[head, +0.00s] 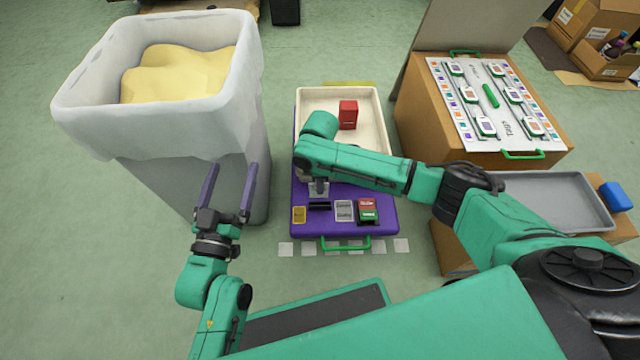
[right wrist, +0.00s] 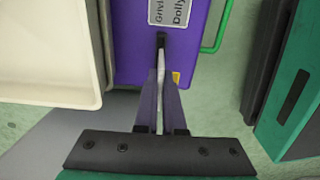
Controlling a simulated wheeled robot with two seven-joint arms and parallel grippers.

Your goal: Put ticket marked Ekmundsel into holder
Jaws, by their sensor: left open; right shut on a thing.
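My right gripper (head: 318,188) hangs over the purple panel (head: 385,218). It is shut on a thin pale ticket (right wrist: 161,85), which shows nearly edge-on between the fingers in the right wrist view. Its writing cannot be read. A small black slotted holder (head: 320,206) lies on the panel just at the ticket's lower end. It also shows in the right wrist view (right wrist: 161,40), right beyond the fingertips; whether the ticket sits in it I cannot tell. My left gripper (head: 229,190) is open and empty, in front of the large bin.
A grey lettered card (head: 343,211), a yellow card (head: 299,215) and red and green pieces (head: 368,211) are on the panel. A cream tray (head: 383,125) behind holds a red box (head: 348,114). The large white bin (head: 75,95) stands left. A ticket board (head: 508,125) is at right.

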